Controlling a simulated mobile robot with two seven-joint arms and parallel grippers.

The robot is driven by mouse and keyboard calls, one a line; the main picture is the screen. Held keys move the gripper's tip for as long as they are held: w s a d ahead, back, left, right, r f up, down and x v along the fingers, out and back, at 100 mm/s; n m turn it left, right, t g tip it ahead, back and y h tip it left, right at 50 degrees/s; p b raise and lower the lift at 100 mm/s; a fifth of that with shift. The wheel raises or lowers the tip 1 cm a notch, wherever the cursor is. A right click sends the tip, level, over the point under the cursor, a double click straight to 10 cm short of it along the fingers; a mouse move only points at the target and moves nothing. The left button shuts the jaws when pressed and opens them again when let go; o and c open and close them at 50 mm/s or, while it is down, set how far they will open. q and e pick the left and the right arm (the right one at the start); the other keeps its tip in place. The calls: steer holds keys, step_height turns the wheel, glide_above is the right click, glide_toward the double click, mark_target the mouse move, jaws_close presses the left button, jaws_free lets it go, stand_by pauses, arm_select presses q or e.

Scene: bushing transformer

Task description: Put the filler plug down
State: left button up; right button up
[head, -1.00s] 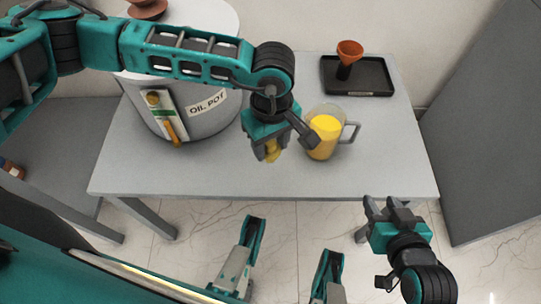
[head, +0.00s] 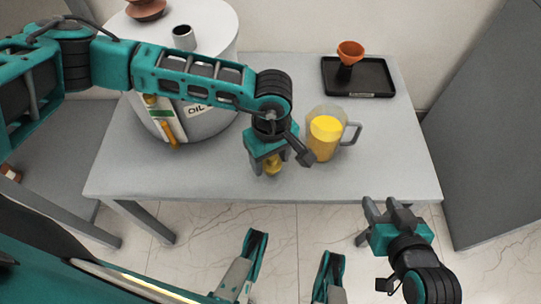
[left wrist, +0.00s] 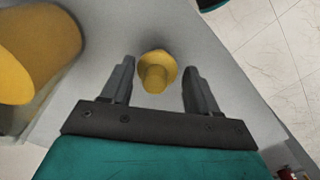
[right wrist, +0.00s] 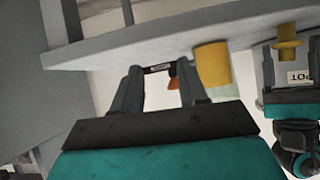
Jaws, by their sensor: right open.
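The yellow filler plug (head: 273,163) stands on the grey table (head: 205,178), left of the glass pitcher. In the left wrist view, the plug (left wrist: 157,72) is between the spread fingers of my left gripper, with a gap on each side. My left gripper (head: 280,160) is open, pointing down close over the plug. The plug also shows in the right wrist view (right wrist: 287,35). My right gripper (head: 381,205) is open and empty, off the front right edge of the table.
The glass pitcher (head: 323,146) of yellow oil stands just right of my left gripper. The white oil pot (head: 214,119) stands at the left, partly behind my left arm. A black tray (head: 374,78) with an orange funnel (head: 350,50) lies at the back right. The table's front right is clear.

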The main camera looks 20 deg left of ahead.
arm_select(q)
steer(key=shift+o, duration=1.1)
steer(key=shift+r, duration=0.2)
step_height(320, 180, up, 12)
steer(key=p, duration=0.3)
arm_select(e)
steer(key=shift+s+d+r, duration=0.2)
steer(key=shift+d+r, duration=0.3)
steer(key=shift+r, duration=0.2)
arm_select(q)
steer(key=shift+d, duration=0.1)
